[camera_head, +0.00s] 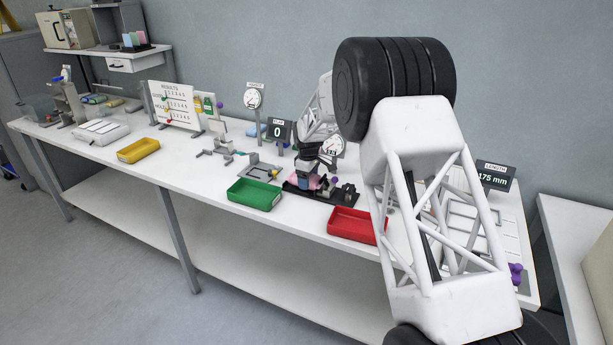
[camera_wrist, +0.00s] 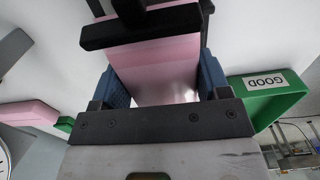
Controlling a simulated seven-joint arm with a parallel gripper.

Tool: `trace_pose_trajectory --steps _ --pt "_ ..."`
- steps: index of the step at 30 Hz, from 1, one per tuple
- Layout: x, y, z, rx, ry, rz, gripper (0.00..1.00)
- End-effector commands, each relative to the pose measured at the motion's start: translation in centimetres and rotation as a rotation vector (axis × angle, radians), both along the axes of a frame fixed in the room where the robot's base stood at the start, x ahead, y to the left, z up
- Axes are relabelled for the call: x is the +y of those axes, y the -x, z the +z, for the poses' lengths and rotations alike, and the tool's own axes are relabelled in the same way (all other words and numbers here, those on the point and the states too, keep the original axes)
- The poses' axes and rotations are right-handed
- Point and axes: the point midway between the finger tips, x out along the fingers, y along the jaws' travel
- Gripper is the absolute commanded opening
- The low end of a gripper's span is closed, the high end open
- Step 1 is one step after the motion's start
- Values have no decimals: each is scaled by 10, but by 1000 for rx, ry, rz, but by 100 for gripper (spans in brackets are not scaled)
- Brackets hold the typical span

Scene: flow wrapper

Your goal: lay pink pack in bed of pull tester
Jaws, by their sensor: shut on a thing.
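The pink pack (camera_wrist: 152,60) is between the blue-padded fingers of my gripper (camera_wrist: 156,82) in the wrist view. My gripper is shut on it. A black bar (camera_wrist: 140,27) crosses over the far part of the pack in that view. In the head view, my gripper (camera_head: 312,168) is low over the pull tester (camera_head: 333,193), a dark base with a round dial behind it. A little pink shows under the gripper. I cannot tell whether the pack touches the bed, as the gripper hides most of it.
A green tray (camera_head: 253,195) stands left of the tester; its GOOD label shows in the wrist view. A red tray (camera_head: 352,225) stands close at the front right. A yellow tray (camera_head: 138,150) is farther left. Another pink thing (camera_wrist: 28,114) lies left in the wrist view.

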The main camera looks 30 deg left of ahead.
Motion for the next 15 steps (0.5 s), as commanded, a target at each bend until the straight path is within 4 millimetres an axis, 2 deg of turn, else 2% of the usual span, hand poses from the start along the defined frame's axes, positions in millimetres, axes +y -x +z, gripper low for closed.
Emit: trace_pose_trajectory --steps 13,14,15 --pt "0 0 -3 -1 0 0 46" --pt "0 0 -3 -1 0 0 74" --pt "0 0 -3 -1 0 0 80"
